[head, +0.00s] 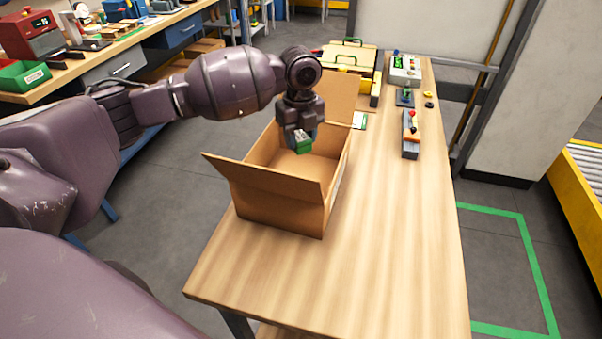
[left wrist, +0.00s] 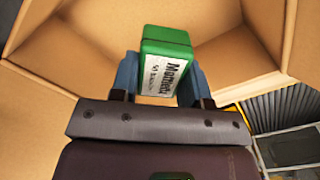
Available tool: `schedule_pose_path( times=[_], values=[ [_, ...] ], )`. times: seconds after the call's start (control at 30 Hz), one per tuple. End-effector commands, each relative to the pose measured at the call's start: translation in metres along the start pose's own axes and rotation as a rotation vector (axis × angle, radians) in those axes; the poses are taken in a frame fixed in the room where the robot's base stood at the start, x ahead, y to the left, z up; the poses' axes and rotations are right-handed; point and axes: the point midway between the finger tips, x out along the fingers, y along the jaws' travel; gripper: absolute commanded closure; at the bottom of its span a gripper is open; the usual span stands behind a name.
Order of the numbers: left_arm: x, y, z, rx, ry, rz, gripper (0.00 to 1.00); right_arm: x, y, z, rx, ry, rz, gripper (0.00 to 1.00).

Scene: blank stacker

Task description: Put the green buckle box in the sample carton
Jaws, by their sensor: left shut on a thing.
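The green buckle box (head: 304,146) is a small green box with a white printed label. My left gripper (head: 299,138) is shut on it and holds it over the open sample carton. In the left wrist view the green buckle box (left wrist: 165,62) sits between the two fingers of the left gripper (left wrist: 160,85), its label partly showing. The sample carton (head: 276,188) is a brown cardboard box with raised flaps, standing on the wooden table. Its inner walls (left wrist: 90,40) surround the held box in the left wrist view. My right gripper is not in view.
The wooden table (head: 400,230) is clear in front and to the right of the carton. A grey block with orange and red parts (head: 410,135), a grey control box (head: 405,70) and a yellow-green case (head: 350,58) stand farther back. A workbench (head: 110,55) is at the left.

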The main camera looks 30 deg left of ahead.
Motion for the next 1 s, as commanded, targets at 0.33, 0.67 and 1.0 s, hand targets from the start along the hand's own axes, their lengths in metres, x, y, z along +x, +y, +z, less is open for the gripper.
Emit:
schedule_pose_path(
  times=[0.33, 0.67, 1.0],
  values=[
    [0.054, 0.0, 0.0, -0.001, 0.0, 0.001, 0.85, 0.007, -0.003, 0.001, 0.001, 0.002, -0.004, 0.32],
    [0.084, 0.0, 0.0, -0.001, 0.001, 0.003, 0.85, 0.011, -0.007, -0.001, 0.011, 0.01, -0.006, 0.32],
    [0.113, 0.0, 0.001, -0.001, -0.002, 0.0, 0.85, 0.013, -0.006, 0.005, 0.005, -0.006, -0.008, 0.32]
  ],
)
